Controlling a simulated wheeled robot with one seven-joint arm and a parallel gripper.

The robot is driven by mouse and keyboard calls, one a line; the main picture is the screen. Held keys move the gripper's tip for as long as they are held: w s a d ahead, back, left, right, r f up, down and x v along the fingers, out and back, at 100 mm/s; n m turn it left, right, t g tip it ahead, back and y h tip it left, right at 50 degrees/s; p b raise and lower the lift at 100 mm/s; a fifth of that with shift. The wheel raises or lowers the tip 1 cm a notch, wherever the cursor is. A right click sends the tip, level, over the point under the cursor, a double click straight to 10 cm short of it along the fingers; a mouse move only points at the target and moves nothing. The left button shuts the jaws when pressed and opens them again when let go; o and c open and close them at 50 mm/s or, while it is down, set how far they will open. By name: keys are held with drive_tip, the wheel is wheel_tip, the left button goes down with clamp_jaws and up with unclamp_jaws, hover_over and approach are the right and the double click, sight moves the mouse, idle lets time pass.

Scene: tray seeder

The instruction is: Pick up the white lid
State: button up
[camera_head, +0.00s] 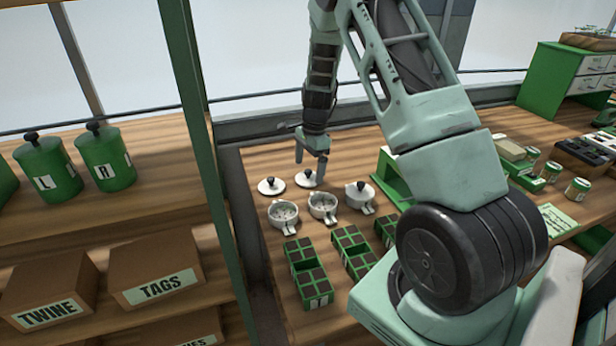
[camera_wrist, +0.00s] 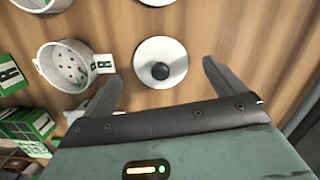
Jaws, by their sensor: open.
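Two loose white lids with black knobs lie on the wooden bench in the head view, a left one (camera_head: 269,189) and a right one (camera_head: 305,183). My gripper (camera_head: 312,172) points down at the right lid, its fingers around or just above the knob. In the wrist view, one white lid (camera_wrist: 148,72) with its knob shows between the two spread fingers of my gripper (camera_wrist: 160,76). The fingers are open and hold nothing. Another lid's edge (camera_wrist: 157,2) shows at the top there. How high the fingertips are above the lid is hard to tell.
Two open white pots (camera_head: 283,217) (camera_head: 322,207) stand in front of the lids, and a lidded pot (camera_head: 359,200) stands to the right. Green seed trays (camera_head: 308,273) stand nearer. A green post (camera_head: 190,90) and a shelf with canisters (camera_head: 48,170) are at the left.

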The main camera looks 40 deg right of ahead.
drive_tip(key=shift+a+f, duration=0.15)
drive_tip(key=shift+f, duration=1)
drive_tip(key=c, duration=1)
drive_tip(key=shift+c, duration=0.2)
